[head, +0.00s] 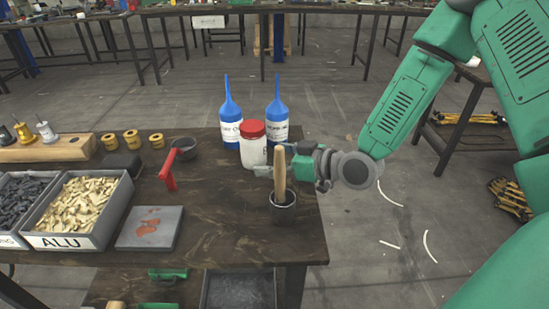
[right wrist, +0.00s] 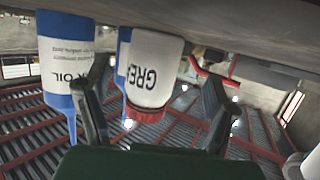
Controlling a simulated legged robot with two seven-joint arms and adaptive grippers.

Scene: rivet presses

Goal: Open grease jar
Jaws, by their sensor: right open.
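The grease jar (head: 253,150) is white with a red screw lid (head: 252,129) and stands upright near the back right of the dark workbench. The lid sits on the jar. My right gripper (head: 270,160) reaches in from the right, low beside the jar, and is open. In the right wrist view the picture is upside down; the jar, labelled "GRE" (right wrist: 152,68), shows between the two spread fingers, its red lid (right wrist: 147,113) pointing down. I cannot tell whether a finger touches it. The left gripper is not in view.
Two blue-tipped oil bottles (head: 230,125) (head: 277,122) stand close behind the jar. A dark cup (head: 283,212) with an upright wooden handle (head: 279,174) stands in front of the gripper. A red-handled tool (head: 168,171), a grey plate (head: 150,235) and a bin marked ALU (head: 70,242) lie leftward.

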